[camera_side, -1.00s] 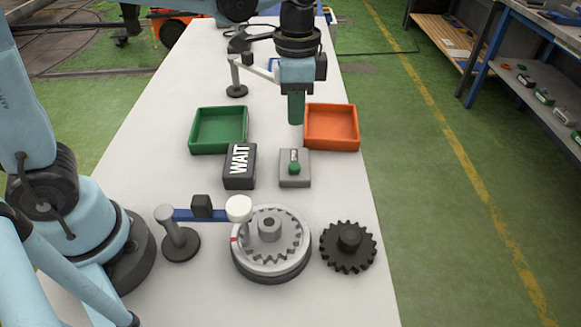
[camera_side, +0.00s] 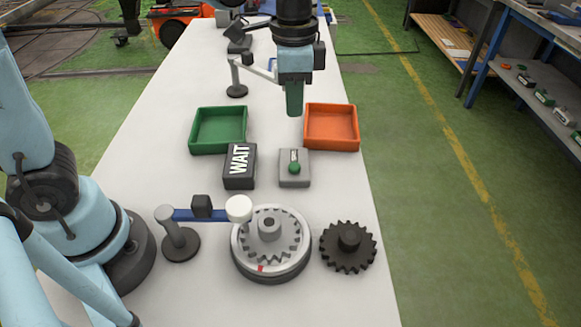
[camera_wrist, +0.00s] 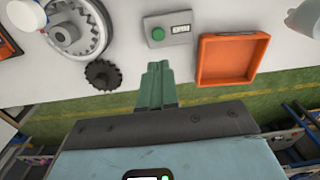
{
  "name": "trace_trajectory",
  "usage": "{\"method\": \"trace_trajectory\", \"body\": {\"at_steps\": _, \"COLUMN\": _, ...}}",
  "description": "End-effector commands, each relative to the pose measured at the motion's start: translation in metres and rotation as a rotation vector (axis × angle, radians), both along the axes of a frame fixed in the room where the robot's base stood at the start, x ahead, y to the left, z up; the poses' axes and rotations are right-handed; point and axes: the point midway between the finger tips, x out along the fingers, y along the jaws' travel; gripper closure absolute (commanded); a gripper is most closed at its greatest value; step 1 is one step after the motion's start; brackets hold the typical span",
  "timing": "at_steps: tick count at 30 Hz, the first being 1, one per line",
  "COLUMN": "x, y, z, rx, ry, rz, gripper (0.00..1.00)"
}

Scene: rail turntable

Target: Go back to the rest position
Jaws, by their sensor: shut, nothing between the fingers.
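My gripper (camera_side: 294,101) has green fingers pointing down. It hangs in the air above the table, near the green tray (camera_side: 192,146) and the orange tray (camera_side: 309,145). In the wrist view my gripper (camera_wrist: 158,70) shows its fingers closed together with nothing between them. A grey turntable (camera_side: 262,270) with a toothed ring and a red mark stands at the front of the table. A dark gear (camera_side: 347,258) lies just right of it, apart from it.
A black block reading WAIT (camera_side: 240,167) and a grey box with a green button (camera_side: 294,169) stand in front of the trays. A post with a blue arm (camera_side: 187,214) reaches toward the turntable. A shelf unit (camera_side: 520,75) stands off to the right.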

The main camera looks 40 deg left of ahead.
Motion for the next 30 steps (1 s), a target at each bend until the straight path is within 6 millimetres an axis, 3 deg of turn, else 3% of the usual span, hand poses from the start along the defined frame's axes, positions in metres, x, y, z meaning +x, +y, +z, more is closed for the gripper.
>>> {"method": "trace_trajectory", "body": {"at_steps": 9, "x": -0.027, "y": 0.036, "z": 0.003, "rx": -0.059, "ry": -0.193, "rz": 0.257, "gripper": 1.00}}
{"method": "trace_trajectory", "body": {"at_steps": 18, "x": -0.057, "y": 0.070, "z": -0.008, "rx": -0.153, "ry": -0.415, "rz": 0.543, "gripper": 1.00}}
{"method": "trace_trajectory", "body": {"at_steps": 30, "x": -0.075, "y": 0.089, "z": -0.023, "rx": -0.239, "ry": -0.573, "rz": 0.740, "gripper": 1.00}}
